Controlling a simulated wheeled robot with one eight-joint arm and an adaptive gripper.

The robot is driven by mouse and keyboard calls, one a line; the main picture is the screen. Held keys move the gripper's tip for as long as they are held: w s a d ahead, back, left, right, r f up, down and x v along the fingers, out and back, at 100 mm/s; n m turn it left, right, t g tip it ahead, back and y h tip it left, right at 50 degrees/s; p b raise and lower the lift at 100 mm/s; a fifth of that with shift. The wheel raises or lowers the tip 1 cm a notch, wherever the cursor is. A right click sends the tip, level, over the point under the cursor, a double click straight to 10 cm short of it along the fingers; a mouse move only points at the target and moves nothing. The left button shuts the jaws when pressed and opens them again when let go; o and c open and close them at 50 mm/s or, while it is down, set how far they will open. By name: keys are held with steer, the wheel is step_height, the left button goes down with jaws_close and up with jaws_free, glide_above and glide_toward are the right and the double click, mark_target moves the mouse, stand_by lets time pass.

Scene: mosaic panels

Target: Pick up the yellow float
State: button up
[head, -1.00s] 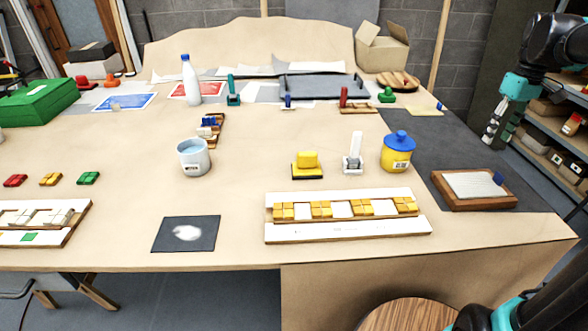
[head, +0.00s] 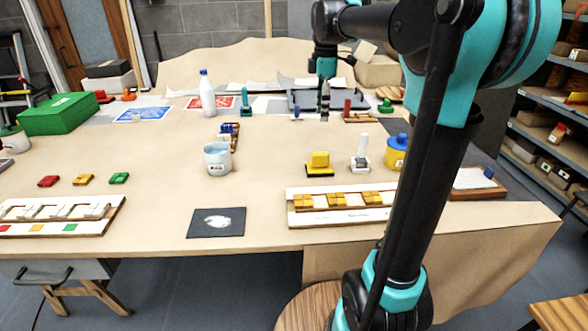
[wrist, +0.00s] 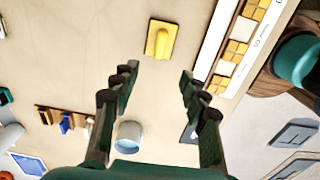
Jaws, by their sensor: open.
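The yellow float (head: 319,160) is a yellow block on a flat, dark-edged base. It sits on the table behind the long mosaic tray, between the grey-blue cup and a white-handled tool. In the wrist view the float (wrist: 160,41) lies beyond my fingertips, near the top centre. My gripper (wrist: 158,76) is open with nothing between its two dark fingers. In the head view my gripper (head: 325,104) hangs pointing down above the table, apart from the float.
The grey-blue cup (head: 217,158) stands left of the float. The white-handled tool (head: 361,152) and yellow jar (head: 396,150) stand to its right. The mosaic tray (head: 300,218) lies in front, partly hidden by my arm. Bare table lies between float and cup.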

mark_target(320, 152)
step_height(320, 152, down, 11)
steer(key=shift+f, duration=0.15)
steer(key=shift+d+f, duration=0.1)
steer(key=shift+f, duration=2.8)
jaws_close()
